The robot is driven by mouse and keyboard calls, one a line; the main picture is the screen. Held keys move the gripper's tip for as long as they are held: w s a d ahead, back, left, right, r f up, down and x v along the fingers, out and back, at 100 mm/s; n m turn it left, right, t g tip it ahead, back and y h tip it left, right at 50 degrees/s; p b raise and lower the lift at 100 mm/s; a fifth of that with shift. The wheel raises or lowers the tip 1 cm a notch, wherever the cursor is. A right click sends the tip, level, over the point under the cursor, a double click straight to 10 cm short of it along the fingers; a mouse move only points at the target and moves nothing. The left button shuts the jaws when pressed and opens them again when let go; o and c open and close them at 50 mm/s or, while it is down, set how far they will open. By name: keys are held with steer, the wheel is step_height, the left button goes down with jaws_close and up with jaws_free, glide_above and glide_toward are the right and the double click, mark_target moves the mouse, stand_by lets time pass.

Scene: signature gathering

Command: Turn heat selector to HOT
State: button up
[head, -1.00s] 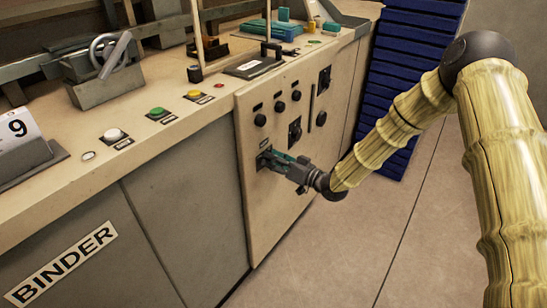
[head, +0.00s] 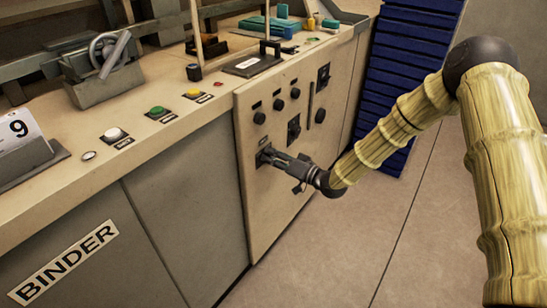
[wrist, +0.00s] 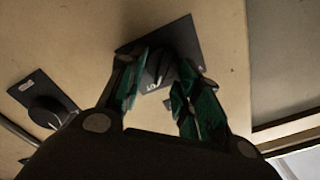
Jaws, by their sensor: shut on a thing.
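The selector is a dark knob (wrist: 162,66) on a dark square plate (wrist: 186,42) in the wrist view. Small white lettering shows on the plate near the fingers, too unclear to read surely. My gripper (wrist: 160,84) has one teal-padded finger on each side of the knob and is shut on it. In the head view, my gripper (head: 270,157) reaches the lower left part of the beige front panel (head: 278,205) and covers most of the selector. The knob's pointer and setting cannot be read.
Another dark knob on a plate (wrist: 45,108) sits beside the selector in the wrist view. Several black knobs (head: 278,104) and a dark switch (head: 293,128) are above it on the panel. A blue slatted stack (head: 405,75) stands at right. The floor (head: 330,245) before the panel is clear.

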steer(key=o, duration=0.9)
steer(key=v, duration=1.2)
steer(key=shift+d, duration=0.1)
steer(key=shift+f, duration=0.1)
